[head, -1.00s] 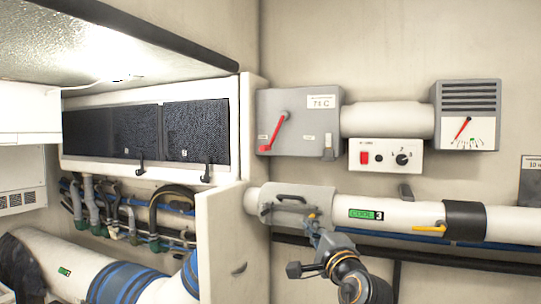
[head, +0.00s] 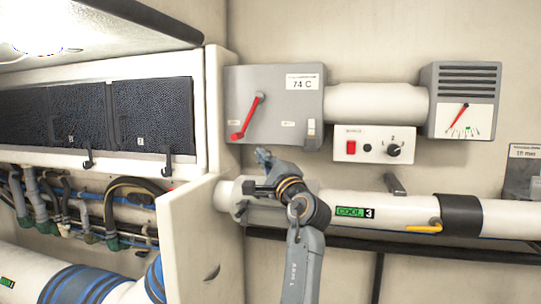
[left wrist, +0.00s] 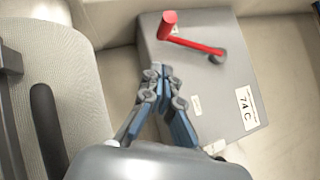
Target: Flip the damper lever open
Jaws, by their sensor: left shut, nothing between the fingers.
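The red damper lever (head: 247,117) is on the front of a grey box (head: 290,105) labelled 74 C. It slants from its pivot at upper right down to a red grip at lower left. My left gripper (head: 263,156) is just below the box, shut and empty, below and right of the grip. In the left wrist view the fingertips (left wrist: 158,70) meet in front of the box (left wrist: 180,80). The lever (left wrist: 192,42) lies above them there, with its grip sticking out, apart from the fingers. My right gripper is not in view.
A white duct (head: 376,103) joins the box to a vented gauge unit (head: 464,100). A switch panel (head: 372,144) hangs below the duct. A large white pipe (head: 400,212) runs underneath, with a yellow lever (head: 424,228). A cabinet panel (head: 190,240) stands at lower left.

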